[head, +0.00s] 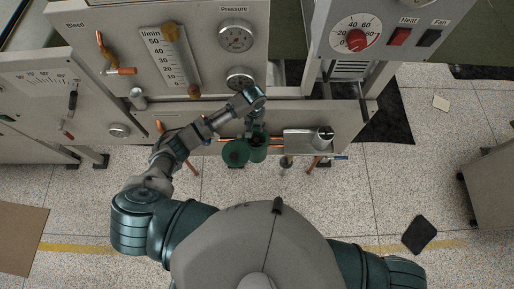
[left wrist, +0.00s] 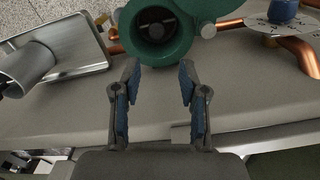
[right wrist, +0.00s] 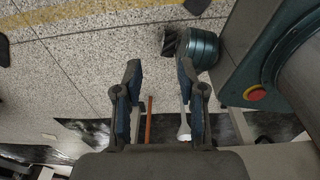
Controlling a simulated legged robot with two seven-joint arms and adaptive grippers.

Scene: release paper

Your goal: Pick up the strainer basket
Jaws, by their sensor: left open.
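A green strainer housing (head: 258,154) sits on the front ledge of the bench. In the left wrist view its round mouth (left wrist: 136,35) faces me, with a dark grey round part (left wrist: 155,22) inside. A grey hollow cylinder (left wrist: 27,68) lies on a metal tray (left wrist: 75,45) beside it. I cannot tell which of these is the strainer basket. My left gripper (left wrist: 158,85) is open and empty, its fingertips just short of the housing mouth; in the head view it is at the housing (head: 257,130). My right gripper (right wrist: 160,85) is open and empty over the floor, away from the housing.
A green round cover (head: 235,153) sits left of the housing. Copper pipes (left wrist: 300,55) run along the ledge. Panels with a pressure gauge (head: 236,36), a flow meter (head: 170,58) and a heat dial (head: 356,34) stand behind. The speckled floor in front is mostly clear.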

